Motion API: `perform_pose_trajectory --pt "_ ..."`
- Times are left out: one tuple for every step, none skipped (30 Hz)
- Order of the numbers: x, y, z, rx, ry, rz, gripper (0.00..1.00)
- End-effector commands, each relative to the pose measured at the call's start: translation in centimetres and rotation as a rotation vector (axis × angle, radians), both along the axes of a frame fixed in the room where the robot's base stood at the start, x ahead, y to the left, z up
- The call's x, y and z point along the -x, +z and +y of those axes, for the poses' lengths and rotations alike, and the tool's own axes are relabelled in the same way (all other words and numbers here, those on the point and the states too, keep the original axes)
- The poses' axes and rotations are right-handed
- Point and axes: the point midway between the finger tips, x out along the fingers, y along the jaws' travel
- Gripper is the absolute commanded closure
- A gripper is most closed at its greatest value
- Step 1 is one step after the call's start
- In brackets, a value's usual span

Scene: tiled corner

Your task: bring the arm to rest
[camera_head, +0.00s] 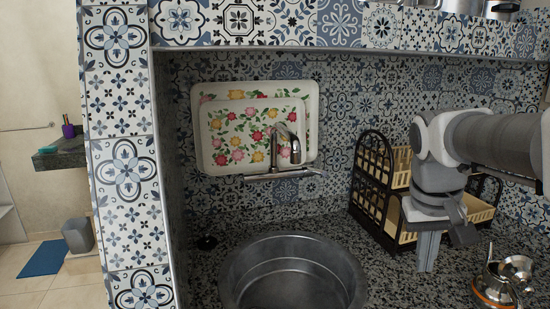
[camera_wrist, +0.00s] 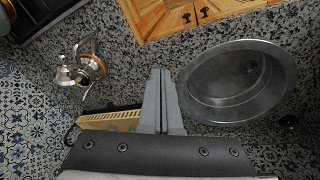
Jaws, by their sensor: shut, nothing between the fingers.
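My gripper (camera_head: 428,252) hangs pointing down above the granite counter at the right, in front of the dark rack. Its two grey fingers are together with nothing between them. In the wrist view my gripper (camera_wrist: 162,76) shows its closed fingers over the counter, between the kettle and the sink. My arm reaches in from the right edge of the head view.
A round metal sink (camera_head: 292,272) is set in the counter (camera_head: 205,270), left of my gripper. A rack (camera_head: 376,180) stands behind my gripper. A metal kettle (camera_head: 503,283) stands at the lower right. A faucet (camera_head: 285,150) and flowered trays (camera_head: 225,125) are at the tiled wall.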

Motion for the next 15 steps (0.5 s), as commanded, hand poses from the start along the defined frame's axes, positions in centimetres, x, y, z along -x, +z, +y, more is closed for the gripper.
perform_pose_trajectory --pt "1.2 0.6 1.3 -0.023 0.024 -0.037 1.00" --pt "1.8 0.6 2.0 -0.034 0.037 -0.056 1.00" --pt "2.6 0.7 2.9 -0.050 0.055 -0.082 1.00" --pt "3.2 0.8 3.6 -0.060 0.068 -0.102 1.00" --pt "3.8 0.8 4.3 -0.069 0.081 -0.122 1.00" --pt "4.6 0.8 5.2 -0.081 0.098 -0.147 1.00" --pt "5.2 0.8 5.8 -0.089 0.111 -0.167 1.00" --pt "5.9 0.7 6.5 -0.097 0.122 -0.185 1.00" --pt "6.6 0.6 7.3 -0.105 0.139 -0.208 1.00" --pt "7.2 0.5 7.8 -0.111 0.148 -0.225 1.00" --pt "7.7 0.3 8.3 -0.116 0.158 -0.242 1.00" --pt "8.3 0.1 8.9 -0.120 0.169 -0.261 1.00" --pt "8.8 0.0 9.3 -0.124 0.176 -0.275 1.00" --pt "9.1 -0.2 9.6 -0.127 0.183 -0.286 1.00" --pt "9.6 -0.4 10.0 -0.129 0.190 -0.302 1.00"
